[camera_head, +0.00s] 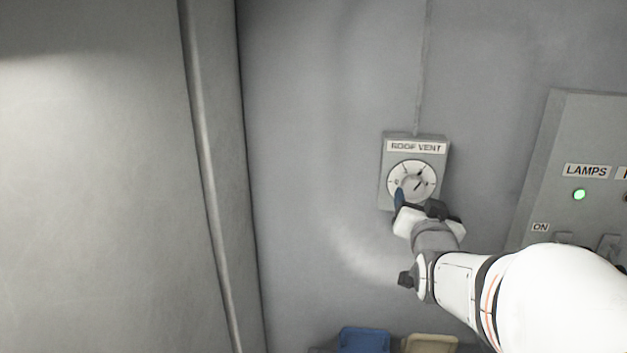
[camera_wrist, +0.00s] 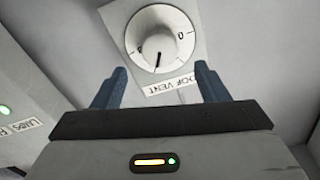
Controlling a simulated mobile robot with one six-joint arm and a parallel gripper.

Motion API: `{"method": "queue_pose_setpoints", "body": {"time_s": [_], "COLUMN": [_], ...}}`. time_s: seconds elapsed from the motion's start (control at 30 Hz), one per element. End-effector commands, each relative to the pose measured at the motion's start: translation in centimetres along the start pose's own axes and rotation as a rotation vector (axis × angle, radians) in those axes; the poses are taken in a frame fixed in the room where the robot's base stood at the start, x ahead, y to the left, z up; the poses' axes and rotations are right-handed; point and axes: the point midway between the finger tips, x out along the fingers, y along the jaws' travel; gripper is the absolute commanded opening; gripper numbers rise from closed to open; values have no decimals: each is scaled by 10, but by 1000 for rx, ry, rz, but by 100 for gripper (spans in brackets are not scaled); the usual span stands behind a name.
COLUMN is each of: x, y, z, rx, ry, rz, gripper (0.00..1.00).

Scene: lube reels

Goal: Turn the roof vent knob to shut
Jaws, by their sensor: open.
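The roof vent knob (camera_wrist: 159,50) is a round grey knob on a white dial with dark marks, on a plate labelled ROOF VENT (camera_head: 415,147) on the grey wall. A dark pointer line shows on the knob in the wrist view. A "0" shows on the dial's right side there, with the picture turned over. My gripper (camera_wrist: 157,80) is open, its two blue fingers apart just short of the dial, with the knob beyond the gap between them. In the head view my gripper (camera_head: 412,196) covers the lower part of the dial (camera_head: 408,166).
A grey panel (camera_head: 560,140) labelled LAMPS with a lit green light (camera_head: 579,195) and switches stands at the right. A pipe (camera_head: 203,150) runs down the left. A blue bin (camera_head: 363,340) and a beige bin (camera_head: 430,343) show at the bottom. The wall left of the plate is clear.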

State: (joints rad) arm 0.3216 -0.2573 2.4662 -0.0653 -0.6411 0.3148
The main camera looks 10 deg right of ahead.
Motion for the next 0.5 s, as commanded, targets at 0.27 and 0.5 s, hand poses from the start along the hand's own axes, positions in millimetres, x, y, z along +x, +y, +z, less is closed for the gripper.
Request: {"method": "queue_pose_setpoints", "body": {"time_s": [0.27,0.5], "x": [38,57], "y": [-1,-1], "z": [-1,0], "rx": [0,0], "ry": [-3,-2], "rz": [1,0], "gripper": [67,67]}}
